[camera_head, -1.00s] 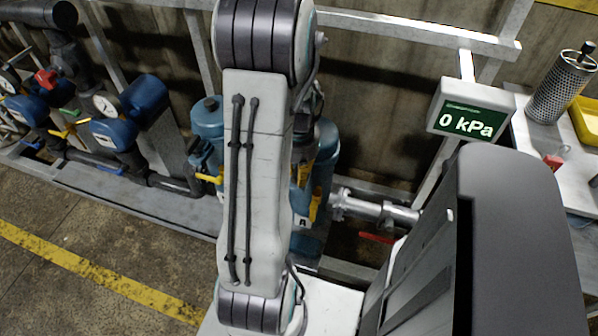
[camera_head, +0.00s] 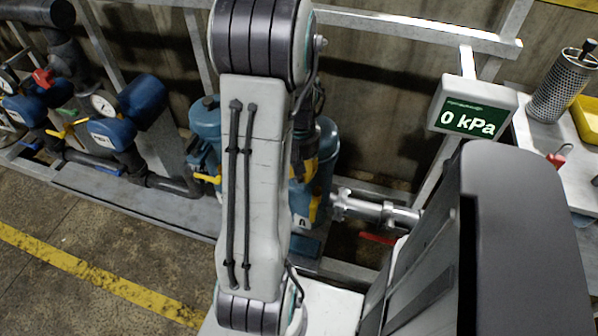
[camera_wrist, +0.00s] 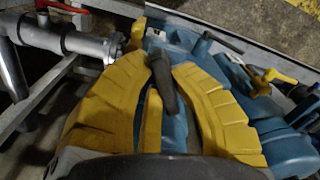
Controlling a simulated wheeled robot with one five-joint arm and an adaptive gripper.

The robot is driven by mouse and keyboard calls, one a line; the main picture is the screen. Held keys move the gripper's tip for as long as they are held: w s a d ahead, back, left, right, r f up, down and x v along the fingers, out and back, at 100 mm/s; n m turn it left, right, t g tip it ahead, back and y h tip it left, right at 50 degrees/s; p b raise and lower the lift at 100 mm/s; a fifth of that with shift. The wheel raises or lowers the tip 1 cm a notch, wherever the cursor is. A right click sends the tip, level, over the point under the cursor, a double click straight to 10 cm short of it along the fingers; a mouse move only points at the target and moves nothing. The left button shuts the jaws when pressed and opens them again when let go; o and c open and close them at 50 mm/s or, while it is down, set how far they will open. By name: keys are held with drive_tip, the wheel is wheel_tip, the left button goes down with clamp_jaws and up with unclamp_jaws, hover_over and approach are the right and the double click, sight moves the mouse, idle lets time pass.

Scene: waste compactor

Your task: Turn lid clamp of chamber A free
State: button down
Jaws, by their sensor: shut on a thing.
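In the wrist view, my gripper (camera_wrist: 161,64) has its two yellow fingers on either side of a dark bar, the lid clamp (camera_wrist: 164,84), and is shut on it. A yellow piece stands just below the bar, between the fingers. Blue vessel parts lie under and beside the fingers. In the head view, the blue chamber (camera_head: 326,160) stands mostly behind my arm, with a small plate marked "A" (camera_head: 302,221) at its lower part. My arm hides most of the gripper and the clamp there.
The pressure display (camera_head: 470,121) reads 0 kPa. A silver pipe (camera_head: 375,210) with a red handle (camera_head: 377,239) runs right of the chamber. Blue gauged valves (camera_head: 115,132) stand at left. A mesh cylinder (camera_head: 561,86) and yellow tray (camera_head: 588,117) are at right. Floor at lower left is clear.

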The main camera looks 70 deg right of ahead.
drive_tip(key=n, duration=0.5)
drive_tip(key=shift+d+n+b, duration=0.1)
drive_tip(key=shift+n+b, duration=0.2)
drive_tip(key=shift+b, duration=0.1)
drive_tip(key=n, duration=0.4)
drive_tip(key=shift+w+d+n, duration=0.1)
drive_tip(key=shift+n, duration=0.6)
drive_tip(key=c, duration=1)
unclamp_jaws()
wheel_tip(320, 180, up, 12)
idle(0.4)
